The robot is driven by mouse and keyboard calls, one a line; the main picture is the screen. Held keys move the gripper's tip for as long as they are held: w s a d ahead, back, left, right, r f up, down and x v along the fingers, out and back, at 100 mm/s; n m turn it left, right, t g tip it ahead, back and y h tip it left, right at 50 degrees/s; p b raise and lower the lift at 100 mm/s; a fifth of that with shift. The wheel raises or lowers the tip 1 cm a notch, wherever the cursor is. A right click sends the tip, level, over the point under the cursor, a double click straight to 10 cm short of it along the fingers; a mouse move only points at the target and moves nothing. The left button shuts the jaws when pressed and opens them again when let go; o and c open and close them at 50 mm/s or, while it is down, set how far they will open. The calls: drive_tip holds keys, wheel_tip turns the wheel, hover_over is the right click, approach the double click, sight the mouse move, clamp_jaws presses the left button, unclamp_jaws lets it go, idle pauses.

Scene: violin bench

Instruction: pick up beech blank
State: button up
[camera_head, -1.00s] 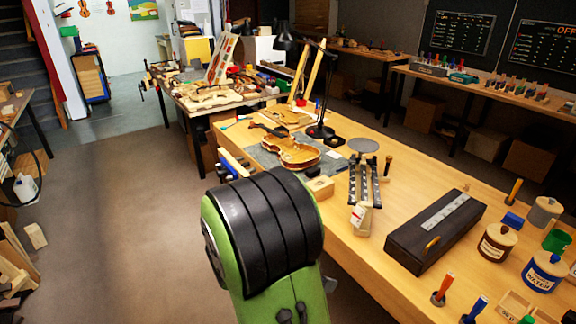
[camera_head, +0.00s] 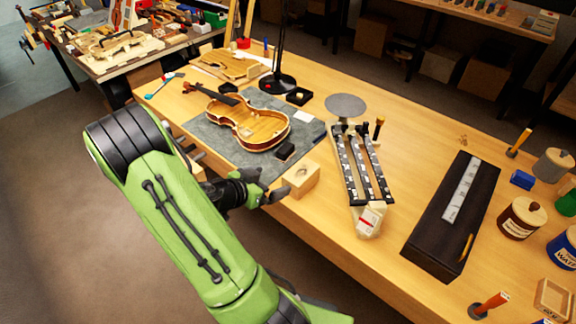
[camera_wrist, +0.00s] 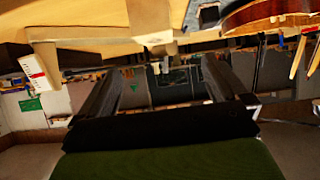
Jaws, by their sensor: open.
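A small pale wood block (camera_head: 302,178), which looks like the beech blank, sits at the bench's front edge, beside the grey mat. It has a dark mark on top. In the wrist view, what looks like the same block (camera_wrist: 158,42) shows at the bench edge, above and between my fingers. My gripper (camera_head: 274,196) is just left of and below the block in the head view, apart from it as far as I can tell. In the wrist view my gripper (camera_wrist: 160,88) has its two dark fingers spread, with nothing between them.
A violin body (camera_head: 250,122) lies on the grey mat (camera_head: 210,130). To the right are a rack of dark strips (camera_head: 350,170), a labelled pale piece (camera_head: 369,221) and a long dark box (camera_head: 440,235). Bare bench top lies between.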

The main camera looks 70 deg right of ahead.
sight(298, 174)
drive_tip(key=x, duration=1.5)
drive_tip(key=shift+s+f, duration=0.15)
drive_tip(key=shift+s, duration=0.3)
drive_tip(key=shift+a, duration=0.1)
drive_tip(key=shift+c, duration=0.5)
drive_tip(key=c, duration=1.2)
